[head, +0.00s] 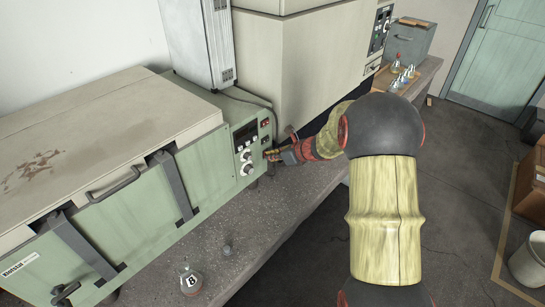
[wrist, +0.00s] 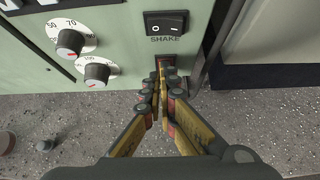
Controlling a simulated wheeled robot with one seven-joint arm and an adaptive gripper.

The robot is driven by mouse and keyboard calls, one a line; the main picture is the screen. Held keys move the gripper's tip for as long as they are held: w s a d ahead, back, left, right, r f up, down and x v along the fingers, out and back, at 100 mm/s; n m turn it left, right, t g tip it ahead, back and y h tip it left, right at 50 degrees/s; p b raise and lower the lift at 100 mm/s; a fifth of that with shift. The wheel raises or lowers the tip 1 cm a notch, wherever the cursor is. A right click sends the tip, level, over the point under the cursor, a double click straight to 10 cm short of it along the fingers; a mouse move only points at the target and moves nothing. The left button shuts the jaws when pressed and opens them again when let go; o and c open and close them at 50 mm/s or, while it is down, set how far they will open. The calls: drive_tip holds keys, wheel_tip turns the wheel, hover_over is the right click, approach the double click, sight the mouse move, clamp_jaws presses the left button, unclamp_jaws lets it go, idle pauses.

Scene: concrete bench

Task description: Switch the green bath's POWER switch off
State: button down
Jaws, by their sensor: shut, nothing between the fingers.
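The green bath (head: 140,185) stands on the bench at the left, with its control panel (head: 249,141) at its right end. My gripper (head: 270,154) is at the lower right of that panel. In the wrist view my gripper (wrist: 159,80) is shut and empty, its fingertips at a reddish switch (wrist: 167,62) below the black SHAKE rocker (wrist: 166,23). The fingertips partly cover this lower switch, and no label on it is readable. I cannot tell its position or whether the tips touch it. Two white dials with red marks (wrist: 72,38) (wrist: 96,72) are left of the switches.
A large beige cabinet (head: 320,55) stands to the right behind the bath. A flask marked 8 (head: 190,281) and a small grey object (head: 227,250) are on the bench front. More flasks (head: 403,76) stand at the far end.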

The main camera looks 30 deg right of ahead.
drive_tip(key=shift+r+p, duration=0.7)
drive_tip(key=shift+r, duration=0.15)
